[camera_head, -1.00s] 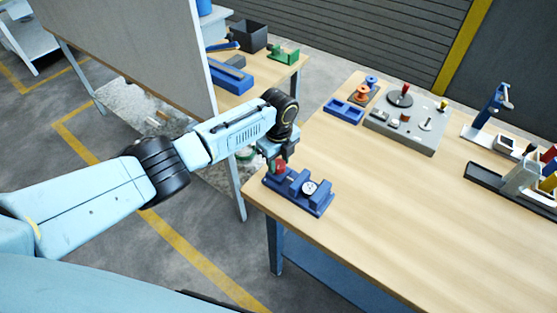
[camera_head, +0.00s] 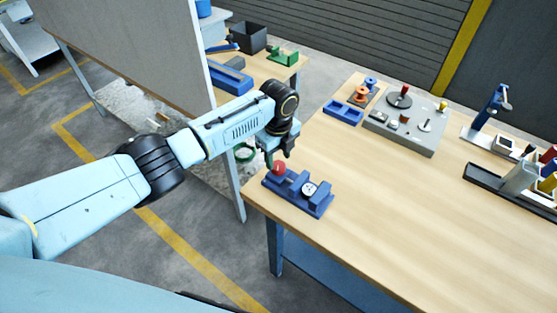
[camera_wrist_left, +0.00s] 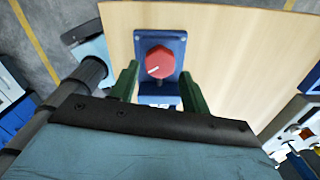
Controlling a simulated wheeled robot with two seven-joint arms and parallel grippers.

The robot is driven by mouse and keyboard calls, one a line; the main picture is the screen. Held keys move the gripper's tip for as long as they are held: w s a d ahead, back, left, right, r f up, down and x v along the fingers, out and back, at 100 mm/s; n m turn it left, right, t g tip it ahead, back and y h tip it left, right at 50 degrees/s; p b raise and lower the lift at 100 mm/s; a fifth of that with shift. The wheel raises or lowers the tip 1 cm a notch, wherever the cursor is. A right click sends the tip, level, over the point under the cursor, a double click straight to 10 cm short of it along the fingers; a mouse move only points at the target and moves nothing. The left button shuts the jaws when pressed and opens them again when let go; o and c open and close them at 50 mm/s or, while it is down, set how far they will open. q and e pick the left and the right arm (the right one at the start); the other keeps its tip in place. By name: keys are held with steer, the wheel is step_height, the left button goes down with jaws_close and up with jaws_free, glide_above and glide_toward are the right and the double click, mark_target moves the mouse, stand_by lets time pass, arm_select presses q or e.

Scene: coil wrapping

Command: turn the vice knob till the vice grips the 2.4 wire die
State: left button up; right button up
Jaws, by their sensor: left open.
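The blue vice (camera_head: 298,192) stands at the near left corner of the wooden table. Its red knob (camera_head: 279,168) is at its left end and has a white mark, seen in the left wrist view (camera_wrist_left: 159,62). A round white piece with a dark centre (camera_head: 309,188) sits at the vice; I cannot tell whether the jaws touch it. My left gripper (camera_head: 277,158) is open just above the knob. In the left wrist view its green fingers (camera_wrist_left: 160,88) stand apart, with the knob beyond and between them, not held. My right gripper is not in view.
A grey board (camera_head: 400,130) with a red-topped post and a blue tray (camera_head: 343,111) lie farther back on the table (camera_head: 390,210). A dark rack (camera_head: 500,182) stands at the right. A tall grey panel (camera_head: 130,45) rises behind my left arm. The table's middle is clear.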

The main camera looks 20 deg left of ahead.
mark_target(278, 165)
arm_select(q)
step_height(278, 165, up, 11)
steer(key=shift+f, duration=0.15)
stand_by(0.4)
